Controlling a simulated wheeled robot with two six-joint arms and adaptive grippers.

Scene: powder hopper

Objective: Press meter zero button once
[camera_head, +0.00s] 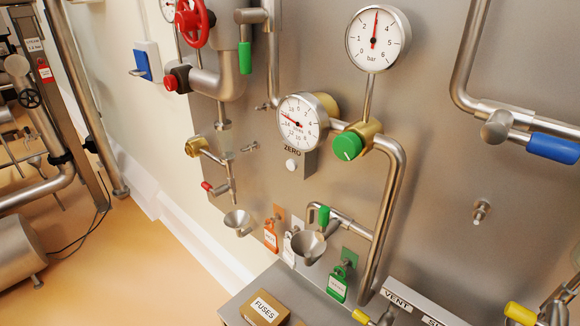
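The meter (301,124) is a round white dial with a red needle, set on a steel panel in the middle of the head view. Below it is a plate with the label ZERO (292,151). A small round white button (291,165) sits just under that label. Neither of my grippers shows in the head view.
A green knob (347,146) on a brass valve and a bar gauge (377,39) are right of the meter. A red handwheel (193,22) and red button (171,83) are upper left. Tags, funnels (309,246) and a FUSES box (264,308) lie below.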

